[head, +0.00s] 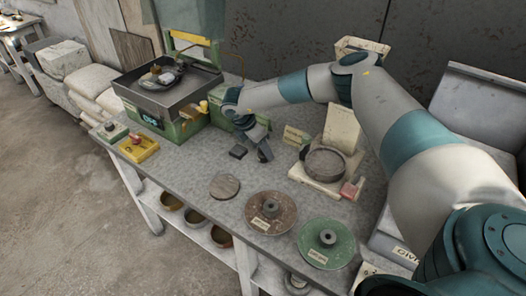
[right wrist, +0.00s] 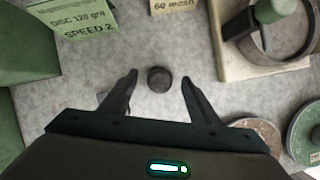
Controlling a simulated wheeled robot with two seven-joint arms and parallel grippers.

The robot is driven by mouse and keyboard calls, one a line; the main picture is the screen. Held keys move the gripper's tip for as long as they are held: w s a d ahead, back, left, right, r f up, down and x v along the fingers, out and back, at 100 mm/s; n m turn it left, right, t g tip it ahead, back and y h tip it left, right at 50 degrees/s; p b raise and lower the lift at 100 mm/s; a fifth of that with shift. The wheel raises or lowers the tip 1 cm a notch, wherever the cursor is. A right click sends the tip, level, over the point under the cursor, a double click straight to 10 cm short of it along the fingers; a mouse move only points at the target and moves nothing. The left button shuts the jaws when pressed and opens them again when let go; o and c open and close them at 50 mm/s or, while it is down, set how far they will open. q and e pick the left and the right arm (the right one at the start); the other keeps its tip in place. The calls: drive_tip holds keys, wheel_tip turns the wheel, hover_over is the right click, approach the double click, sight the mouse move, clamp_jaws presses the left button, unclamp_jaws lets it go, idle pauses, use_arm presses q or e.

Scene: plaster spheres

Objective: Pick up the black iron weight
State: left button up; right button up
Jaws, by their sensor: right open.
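The black iron weight (right wrist: 159,79) is a small, dark, round piece on the grey tabletop in the right wrist view. It lies between the two spread fingertips of my right gripper, with a gap on each side. In the head view my right gripper (head: 263,151) points down at the middle of the table, and I cannot make out the weight there; the gripper seems to hide it. My right gripper is open and holds nothing. My left gripper is not in view.
A sieve (head: 324,164) on a pale stand is to the right. A rusty disc (head: 271,213) and a green disc (head: 326,243) lie in front. A green machine (head: 165,118) stands at left. Label cards stand behind.

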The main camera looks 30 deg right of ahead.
drive_tip(key=shift+x, duration=1.2)
clamp_jaws()
drive_tip(key=shift+r, duration=0.1)
wheel_tip(320, 180, up, 9)
drive_tip(key=b, duration=0.3)
drive_tip(key=shift+r, duration=0.5)
